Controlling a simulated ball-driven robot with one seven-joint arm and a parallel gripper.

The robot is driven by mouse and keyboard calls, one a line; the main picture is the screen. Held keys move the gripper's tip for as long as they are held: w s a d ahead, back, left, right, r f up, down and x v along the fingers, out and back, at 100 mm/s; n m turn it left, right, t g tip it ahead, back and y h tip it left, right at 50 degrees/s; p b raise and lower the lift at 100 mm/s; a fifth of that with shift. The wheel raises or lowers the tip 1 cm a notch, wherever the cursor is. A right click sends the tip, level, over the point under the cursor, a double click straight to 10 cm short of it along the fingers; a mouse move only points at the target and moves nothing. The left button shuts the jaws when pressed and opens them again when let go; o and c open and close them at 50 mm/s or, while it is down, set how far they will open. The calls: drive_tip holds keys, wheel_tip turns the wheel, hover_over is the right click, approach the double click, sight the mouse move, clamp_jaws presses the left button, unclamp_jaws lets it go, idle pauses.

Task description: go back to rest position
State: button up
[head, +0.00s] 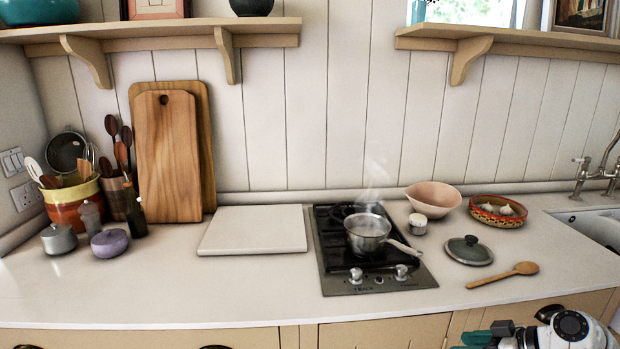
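My gripper (483,338) is at the bottom right edge of the head view, low in front of the counter's front edge. Only part of it shows, with teal and black parts beside my white arm. Its fingertips are partly cut off by the picture's edge, so I cannot tell whether it is open or shut. I see nothing held in it. It is apart from everything on the counter.
A steaming saucepan (366,232) stands on the hob (345,284), its handle pointing right. A lid (469,250) and wooden spoon (503,275) lie on the counter (150,300) to the right. A bowl (433,196) stands behind. The counter's front left is clear.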

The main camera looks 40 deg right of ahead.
drive_tip(key=a+f+g, duration=0.3)
drive_tip(key=a+f, duration=0.2)
drive_tip(key=a, duration=0.3)
drive_tip(key=a+f+g, duration=0.2)
drive_tip(key=a+f, duration=0.3)
drive_tip(key=a, duration=0.3)
drive_tip(key=s+a+f+g+h, duration=0.2)
drive_tip(key=s+a+f+g, duration=0.1)
drive_tip(key=s+a, duration=0.7)
drive_tip(key=shift+s+a+g, duration=0.4)
drive_tip(key=shift+a+g, duration=0.4)
drive_tip(key=shift+a, duration=0.2)
